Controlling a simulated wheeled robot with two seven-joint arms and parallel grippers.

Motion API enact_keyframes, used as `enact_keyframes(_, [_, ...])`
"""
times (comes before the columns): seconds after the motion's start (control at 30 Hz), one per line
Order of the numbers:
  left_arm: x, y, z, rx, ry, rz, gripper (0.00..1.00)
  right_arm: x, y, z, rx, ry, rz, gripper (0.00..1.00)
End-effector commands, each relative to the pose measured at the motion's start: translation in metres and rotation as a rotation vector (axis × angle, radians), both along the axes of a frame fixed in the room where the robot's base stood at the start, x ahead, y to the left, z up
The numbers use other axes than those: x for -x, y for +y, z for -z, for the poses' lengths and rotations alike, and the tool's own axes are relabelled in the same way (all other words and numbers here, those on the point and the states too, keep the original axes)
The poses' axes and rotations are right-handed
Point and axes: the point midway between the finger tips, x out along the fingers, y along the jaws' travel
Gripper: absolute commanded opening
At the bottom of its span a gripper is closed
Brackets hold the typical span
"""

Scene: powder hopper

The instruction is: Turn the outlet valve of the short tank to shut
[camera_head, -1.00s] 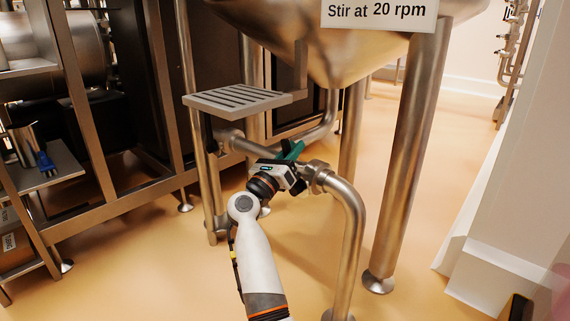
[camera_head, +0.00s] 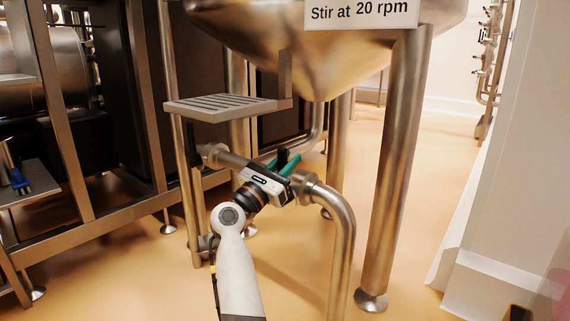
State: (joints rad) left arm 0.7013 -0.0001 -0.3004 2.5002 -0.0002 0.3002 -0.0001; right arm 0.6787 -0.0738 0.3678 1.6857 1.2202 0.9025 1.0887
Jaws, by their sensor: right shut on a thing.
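The short tank (camera_head: 330,45) is a steel cone-bottomed vessel on legs, with its outlet pipe (camera_head: 342,245) running below it and bending down to the right. The outlet valve has a green handle (camera_head: 288,165) on the horizontal part of this pipe. My right gripper (camera_head: 283,172) is at the valve, shut on the green handle, with its body partly hiding the valve. The handle's exact angle to the pipe is hard to tell. My left gripper is not in view.
A slotted grey step (camera_head: 222,106) hangs above and left of the valve. Tank legs (camera_head: 392,190) stand to the right and behind. A steel frame (camera_head: 60,130) with a blue-handled item (camera_head: 18,180) on a shelf is at the left. A white wall (camera_head: 510,190) stands right.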

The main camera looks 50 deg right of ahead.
Motion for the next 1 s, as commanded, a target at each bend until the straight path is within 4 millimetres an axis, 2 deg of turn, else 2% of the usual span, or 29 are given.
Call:
enact_keyframes(0.03, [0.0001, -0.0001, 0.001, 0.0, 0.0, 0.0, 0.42, 0.0097, -0.0031, 0.0036, -0.012, -0.011, 0.031, 0.0])
enact_keyframes(0.27, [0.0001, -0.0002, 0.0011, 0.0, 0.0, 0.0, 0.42, 0.0101, -0.0037, 0.0041, -0.012, -0.01, 0.032, 0.0])
enact_keyframes(0.3, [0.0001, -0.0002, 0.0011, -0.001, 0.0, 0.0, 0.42, 0.0101, -0.0037, 0.0041, -0.012, -0.01, 0.032, 0.25])
enact_keyframes(0.4, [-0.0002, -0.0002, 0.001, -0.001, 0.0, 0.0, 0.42, 0.01, -0.004, 0.0038, -0.012, -0.011, 0.033, 0.42])
enact_keyframes(1.0, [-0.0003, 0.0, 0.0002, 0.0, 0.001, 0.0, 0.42, 0.0082, -0.0032, 0.0001, -0.008, -0.012, 0.027, 0.42])
